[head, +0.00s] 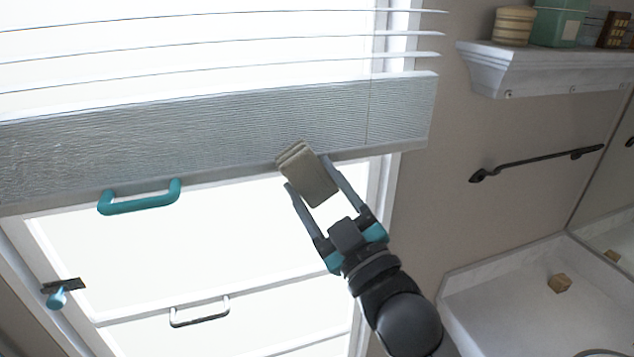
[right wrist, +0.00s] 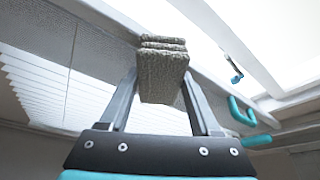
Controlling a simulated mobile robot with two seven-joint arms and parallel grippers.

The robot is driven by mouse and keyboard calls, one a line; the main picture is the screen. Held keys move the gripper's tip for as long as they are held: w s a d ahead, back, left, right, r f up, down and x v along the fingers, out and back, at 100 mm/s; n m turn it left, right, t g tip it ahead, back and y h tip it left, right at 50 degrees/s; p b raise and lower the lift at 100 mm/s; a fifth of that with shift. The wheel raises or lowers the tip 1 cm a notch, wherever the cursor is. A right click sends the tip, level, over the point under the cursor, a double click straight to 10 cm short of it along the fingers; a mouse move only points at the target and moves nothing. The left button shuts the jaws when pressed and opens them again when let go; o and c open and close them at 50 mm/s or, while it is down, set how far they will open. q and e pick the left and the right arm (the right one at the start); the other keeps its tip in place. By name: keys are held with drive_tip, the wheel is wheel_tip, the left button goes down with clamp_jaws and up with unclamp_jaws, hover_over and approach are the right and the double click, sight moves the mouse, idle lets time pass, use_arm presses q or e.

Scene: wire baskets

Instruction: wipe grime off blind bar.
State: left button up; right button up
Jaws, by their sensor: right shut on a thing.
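The blind bar (head: 220,132) is a wide grey ribbed board hanging across the window below several slats. It also shows in the right wrist view (right wrist: 45,30). No distinct grime patch can be made out on it. My right gripper (head: 308,182) is shut on a beige-grey block (head: 308,175), which looks like a sponge or folded cloth. In the right wrist view the block (right wrist: 163,75) sits between both fingertips. Its upper end is at the bar's lower edge in the head view; whether it touches cannot be told. My left gripper is not in view.
A teal handle (head: 140,199) lies just below the bar at left, with a teal-knobbed latch (head: 58,296) lower down. A metal handle (head: 200,314) is on the window. A white shelf (head: 540,70) with containers and a dark towel rail (head: 535,162) are at right, above a white basin (head: 530,300).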

sight(299, 191)
drive_tip(key=s+a, duration=0.2)
drive_tip(key=a, duration=0.6)
drive_tip(key=shift+s+a+p, duration=0.3)
drive_tip(key=shift+s, duration=0.1)
drive_tip(key=shift+w+a, duration=0.2)
drive_tip(key=shift+w, duration=0.7)
idle(1.2)
drive_tip(key=shift+w+d+p, duration=0.2)
drive_tip(key=shift+d+p, duration=0.05)
drive_tip(key=shift+d, duration=0.35)
drive_tip(key=shift+w+d+p, duration=0.15)
drive_tip(key=shift+d+p, duration=0.1)
drive_tip(key=shift+d, duration=0.3)
drive_tip(key=shift+w+d, duration=0.2)
drive_tip(key=shift+d, duration=0.35)
drive_tip(key=shift+w+d, duration=0.15)
drive_tip(key=shift+d, duration=0.35)
drive_tip(key=shift+w+d+p, duration=0.25)
drive_tip(key=shift+d+p, duration=0.1)
drive_tip(key=shift+d, duration=0.45)
drive_tip(key=shift+w+d, duration=0.25)
drive_tip(key=shift+d, duration=0.45)
drive_tip(key=shift+w+d, duration=0.25)
drive_tip(key=shift+d, duration=0.45)
